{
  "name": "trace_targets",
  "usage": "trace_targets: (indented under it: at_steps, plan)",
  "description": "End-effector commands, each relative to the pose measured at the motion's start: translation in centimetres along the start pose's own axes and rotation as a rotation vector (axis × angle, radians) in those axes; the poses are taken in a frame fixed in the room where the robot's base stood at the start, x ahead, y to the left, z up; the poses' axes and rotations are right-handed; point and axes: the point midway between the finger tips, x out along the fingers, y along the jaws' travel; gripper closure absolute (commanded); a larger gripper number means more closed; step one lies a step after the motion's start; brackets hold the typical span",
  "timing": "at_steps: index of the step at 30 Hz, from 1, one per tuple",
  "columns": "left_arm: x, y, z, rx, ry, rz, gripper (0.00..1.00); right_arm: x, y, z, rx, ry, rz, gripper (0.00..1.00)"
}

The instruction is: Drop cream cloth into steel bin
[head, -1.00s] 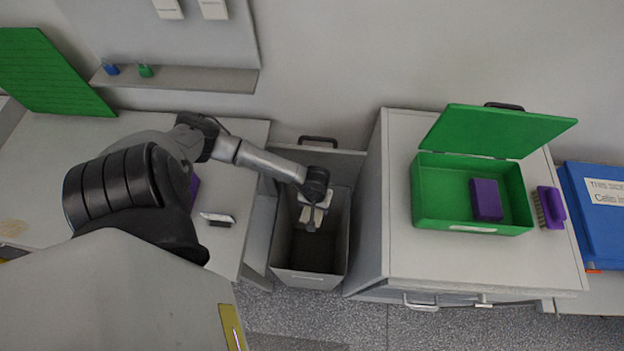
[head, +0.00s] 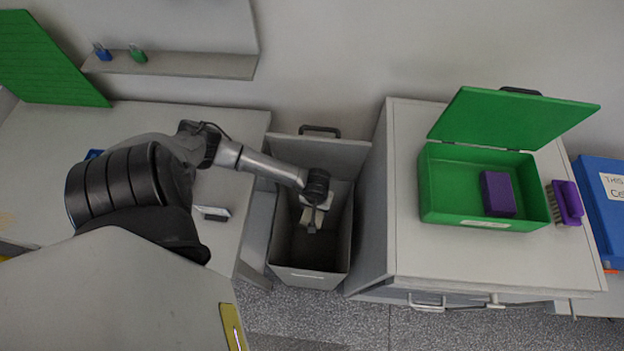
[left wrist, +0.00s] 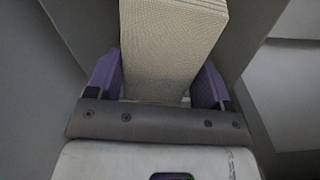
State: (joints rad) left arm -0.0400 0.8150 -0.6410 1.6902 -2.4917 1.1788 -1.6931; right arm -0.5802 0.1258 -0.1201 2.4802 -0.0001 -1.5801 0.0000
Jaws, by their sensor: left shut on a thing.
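The cream cloth (left wrist: 168,45) is a folded, woven-looking strip between the purple fingers of my left gripper (left wrist: 160,82) in the left wrist view. The gripper is shut on it. In the head view my left gripper (head: 311,222) points down inside the mouth of the steel bin (head: 309,278), and only a small pale part of the cloth shows beside the fingers. The bin is a tall open grey box with its lid (head: 345,155) raised at the back. My right gripper is not in view.
Right of the bin stands a grey cabinet (head: 400,255) with an open green box (head: 475,225) holding a purple block (head: 497,194). A purple brush (head: 567,203) lies beside the box. A grey bench (head: 235,130) is left of the bin, with a small flat item (head: 212,213) on it.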

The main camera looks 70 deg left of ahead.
Motion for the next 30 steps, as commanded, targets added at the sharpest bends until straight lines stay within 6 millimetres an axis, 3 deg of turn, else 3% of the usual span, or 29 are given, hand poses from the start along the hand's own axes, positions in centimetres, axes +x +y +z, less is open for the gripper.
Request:
trace_targets:
  at_steps: [2, 3, 11, 22, 30]
  plan:
    - [-0.1, 0.0, 0.0, 0.000, 0.000, 0.000, 0.48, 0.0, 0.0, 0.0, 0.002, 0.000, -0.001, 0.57]
    - [-0.1, 0.0, 0.0, 0.000, 0.000, 0.000, 0.25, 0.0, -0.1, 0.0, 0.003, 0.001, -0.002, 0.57]
    - [-0.1, 0.0, 0.0, 0.000, 0.000, 0.000, 0.00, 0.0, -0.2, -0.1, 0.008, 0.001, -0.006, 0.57]
    - [-1.0, 0.0, -0.1, 0.001, 0.002, 0.001, 0.00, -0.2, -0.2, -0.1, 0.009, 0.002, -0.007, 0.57]
    - [-5.9, 0.0, -0.1, 0.004, 0.004, 0.001, 0.00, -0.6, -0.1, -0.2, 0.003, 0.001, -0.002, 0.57]
